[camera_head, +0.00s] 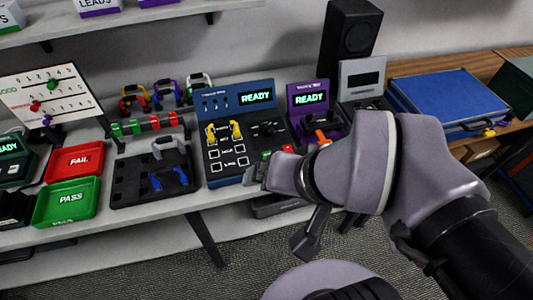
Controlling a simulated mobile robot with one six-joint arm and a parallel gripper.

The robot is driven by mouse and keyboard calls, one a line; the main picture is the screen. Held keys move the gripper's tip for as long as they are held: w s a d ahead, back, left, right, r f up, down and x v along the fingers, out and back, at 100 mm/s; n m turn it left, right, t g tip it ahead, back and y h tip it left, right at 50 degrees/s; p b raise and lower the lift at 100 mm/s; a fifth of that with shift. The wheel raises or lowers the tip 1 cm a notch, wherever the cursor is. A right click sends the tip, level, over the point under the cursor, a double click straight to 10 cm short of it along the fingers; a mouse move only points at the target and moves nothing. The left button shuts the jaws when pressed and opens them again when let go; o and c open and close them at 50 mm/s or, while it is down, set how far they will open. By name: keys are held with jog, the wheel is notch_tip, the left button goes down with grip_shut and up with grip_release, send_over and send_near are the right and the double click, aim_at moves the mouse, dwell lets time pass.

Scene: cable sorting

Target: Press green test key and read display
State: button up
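The blue tester (243,97) stands on the bench, its upright display (256,97) showing READY in green letters. A yellow connector pair (222,132) sits on its upper left panel. A small green key (266,154) shows at its lower right, with a red key (288,148) beside it. My gripper (254,174) is at the tester's lower right edge, just below the green key in the picture. I cannot tell whether it touches the key. My wrist hides part of the tester's right front. The fingers are too small and dark to tell open from shut.
A purple tester (310,99), also showing READY, and a grey unit (362,78) stand to the right. A black tray (128,179) with cables, a red FAIL tray (74,162) and a green PASS tray (67,202) lie left. A blue case (440,97) is far right.

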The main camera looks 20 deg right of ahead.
grip_shut()
dwell(1.4)
